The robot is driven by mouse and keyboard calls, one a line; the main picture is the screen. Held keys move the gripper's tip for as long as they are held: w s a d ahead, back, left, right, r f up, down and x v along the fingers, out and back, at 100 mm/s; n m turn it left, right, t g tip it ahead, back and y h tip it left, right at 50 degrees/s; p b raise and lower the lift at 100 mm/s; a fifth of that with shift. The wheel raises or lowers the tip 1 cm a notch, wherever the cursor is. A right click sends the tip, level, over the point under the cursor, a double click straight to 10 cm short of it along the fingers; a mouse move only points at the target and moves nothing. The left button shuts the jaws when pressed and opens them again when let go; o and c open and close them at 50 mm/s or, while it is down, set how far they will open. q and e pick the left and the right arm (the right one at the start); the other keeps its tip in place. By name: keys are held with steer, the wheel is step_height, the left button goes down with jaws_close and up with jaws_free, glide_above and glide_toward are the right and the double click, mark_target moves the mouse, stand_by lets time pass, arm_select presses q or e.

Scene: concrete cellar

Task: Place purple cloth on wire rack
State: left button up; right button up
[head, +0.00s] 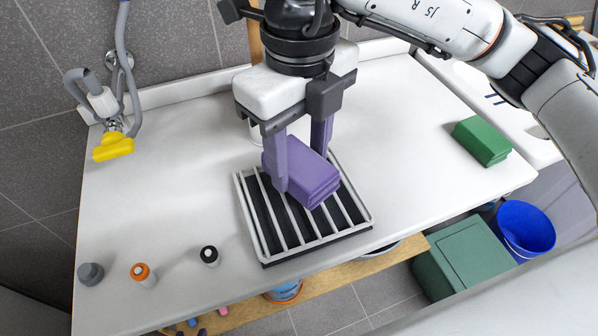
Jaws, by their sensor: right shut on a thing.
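The purple cloth (312,183) is a folded block between the fingers of my right gripper (305,165). The right gripper is shut on it, pointing down from the top of the head view. The cloth is over the wire rack (262,236), a white frame with parallel bars above a dark base on the white counter. I cannot tell whether the cloth touches the bars. The gripper and cloth hide the rack's back part. My left gripper is not in view.
A green folded cloth (482,141) lies at the counter's right. Bottles with grey (91,273), orange (143,274) and black (210,256) tops stand at the front left. A yellow item (113,147) sits by the tap. A white round object (256,130) is partly hidden behind the gripper.

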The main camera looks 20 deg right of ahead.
mark_target(300, 177)
step_height(300, 177, down, 4)
steer(key=shift+f, duration=0.1)
steer(key=o, duration=0.9)
steer(key=shift+o, duration=0.2)
step_height(300, 177, up, 12)
steer(key=shift+r, duration=0.1)
